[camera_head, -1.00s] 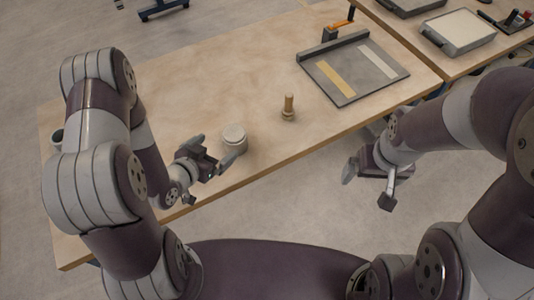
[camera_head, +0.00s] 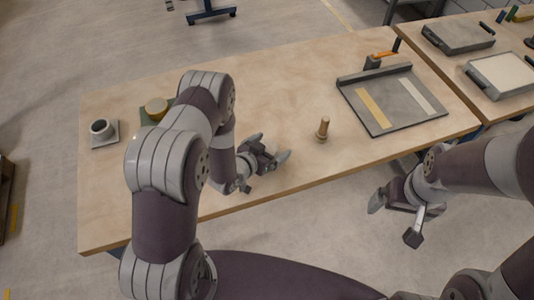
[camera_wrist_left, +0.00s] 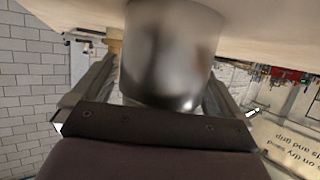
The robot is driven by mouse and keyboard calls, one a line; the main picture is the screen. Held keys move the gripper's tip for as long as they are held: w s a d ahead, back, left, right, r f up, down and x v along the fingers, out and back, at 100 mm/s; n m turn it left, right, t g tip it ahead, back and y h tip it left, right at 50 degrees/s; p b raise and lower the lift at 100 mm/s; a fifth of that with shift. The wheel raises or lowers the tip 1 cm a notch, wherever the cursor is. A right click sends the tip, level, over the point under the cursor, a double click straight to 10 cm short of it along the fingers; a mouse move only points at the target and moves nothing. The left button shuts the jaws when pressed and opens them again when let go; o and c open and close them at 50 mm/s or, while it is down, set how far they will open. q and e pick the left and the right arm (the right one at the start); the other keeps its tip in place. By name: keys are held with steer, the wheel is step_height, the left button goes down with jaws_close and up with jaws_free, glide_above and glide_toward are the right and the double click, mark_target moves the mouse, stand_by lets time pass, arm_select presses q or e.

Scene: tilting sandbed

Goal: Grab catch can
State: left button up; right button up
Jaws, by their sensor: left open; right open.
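A shiny metal can (camera_wrist_left: 170,55), taken to be the catch can, fills the middle of the left wrist view. It stands between the two fingers of my left gripper (camera_head: 268,156), which is open around it. I cannot tell whether either finger touches it. In the head view I cannot make out the can at the gripper. My right gripper (camera_head: 397,215) is open and empty, off the near edge of the table.
A wooden peg (camera_head: 323,129) stands right of my left gripper. A grey tray (camera_head: 386,128) with two strips lies further right. The table front is clear.

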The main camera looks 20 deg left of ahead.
arm_select(q)
steer(key=c, duration=1.2)
steer(key=shift+o, duration=0.2)
steer(key=shift+r, duration=0.1)
